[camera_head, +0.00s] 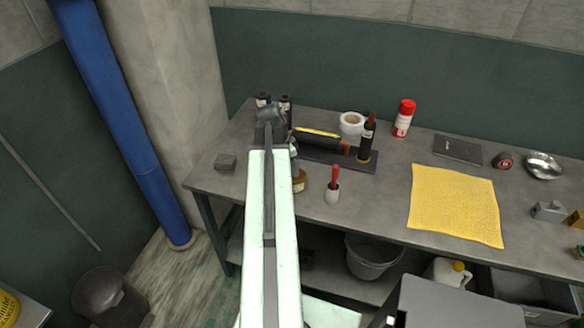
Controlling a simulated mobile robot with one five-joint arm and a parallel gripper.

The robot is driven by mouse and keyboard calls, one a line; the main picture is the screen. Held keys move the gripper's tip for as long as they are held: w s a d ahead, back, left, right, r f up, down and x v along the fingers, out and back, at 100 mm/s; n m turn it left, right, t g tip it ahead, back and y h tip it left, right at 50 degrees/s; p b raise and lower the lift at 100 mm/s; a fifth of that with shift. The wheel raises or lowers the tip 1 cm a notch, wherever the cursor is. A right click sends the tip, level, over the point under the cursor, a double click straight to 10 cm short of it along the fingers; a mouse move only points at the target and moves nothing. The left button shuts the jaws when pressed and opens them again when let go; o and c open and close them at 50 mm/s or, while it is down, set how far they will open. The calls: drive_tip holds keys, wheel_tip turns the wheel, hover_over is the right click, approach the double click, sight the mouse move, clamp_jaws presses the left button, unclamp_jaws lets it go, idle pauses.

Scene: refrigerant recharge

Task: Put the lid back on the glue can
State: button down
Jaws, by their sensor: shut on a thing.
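My gripper (270,116) is at the far end of my pale arm, over the left part of the grey workbench. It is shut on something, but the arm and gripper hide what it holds. A small brown container (299,182) shows just right of my arm, partly covered by it. It may be the glue can; I cannot see its top clearly. I cannot make out a lid. A small white pot (332,194) with a red-handled tool (335,175) in it stands just right of the brown container.
On the workbench (389,208), dark bottles (285,104) stand behind my gripper. Right of it are a dark tray (325,152), a tape roll (352,123), a tall dark bottle (367,138), a red-and-white can (403,119) and a yellow cloth (455,205).

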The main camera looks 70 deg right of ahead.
drive_tip(key=shift+w+d+f, duration=0.3)
drive_tip(key=shift+w+f, duration=0.05)
drive_tip(key=shift+f, duration=0.15)
drive_tip(key=shift+s+r+p, duration=0.1)
drive_tip(key=shift+r+p, duration=0.25)
drive_tip(key=shift+a+f, duration=0.1)
drive_tip(key=shift+f, duration=0.1)
idle(1.4)
drive_tip(key=c, duration=0.7)
unclamp_jaws()
